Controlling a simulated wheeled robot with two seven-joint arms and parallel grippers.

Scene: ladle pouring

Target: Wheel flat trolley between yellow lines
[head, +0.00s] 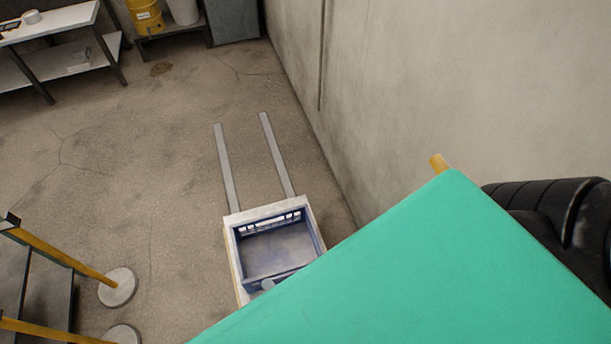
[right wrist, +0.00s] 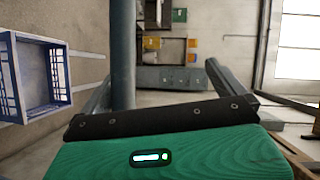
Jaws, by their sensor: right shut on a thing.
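The flat trolley (head: 231,244) is in the head view, low centre, with a blue crate (head: 272,252) on its deck. Its near part is hidden by a large green surface. Two straight floor lines (head: 226,165) (head: 277,155) run away from the trolley's far edge; they look pale grey, not yellow. The trolley's far edge meets their near ends. My left gripper is not in view.
A concrete wall (head: 400,80) runs close along the right of the lines. Yellow poles (head: 60,250) with round pale bases (head: 117,287) stand at lower left. A white table (head: 50,22) and a yellow container (head: 146,15) are at the back. Floor between the lines is clear.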

